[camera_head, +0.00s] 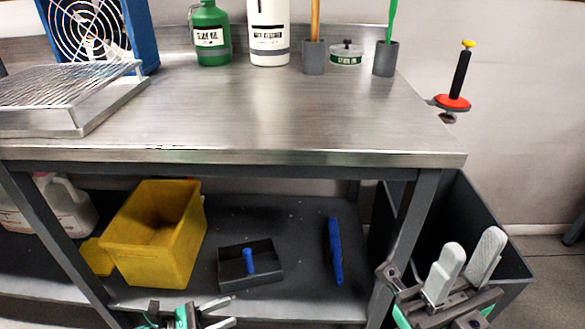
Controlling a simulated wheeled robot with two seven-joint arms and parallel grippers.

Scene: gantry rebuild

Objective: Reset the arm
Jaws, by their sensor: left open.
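My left gripper (218,313) shows at the bottom edge, left of centre, in front of the lower shelf. It is open, with its pale fingers pointing right and nothing seen between them; part of it is cut off by the frame. My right gripper (465,266) is at the lower right, in front of the dark bin (512,262). Its two pale grey fingers point up and stand apart, with nothing between them.
The steel table (250,110) has a wide clear top. A wire rack (62,85), blue fan (95,30), bottles and holders stand on it. The lower shelf (305,250) holds a yellow bin (180,252), black tray (236,268) and blue object (335,250).

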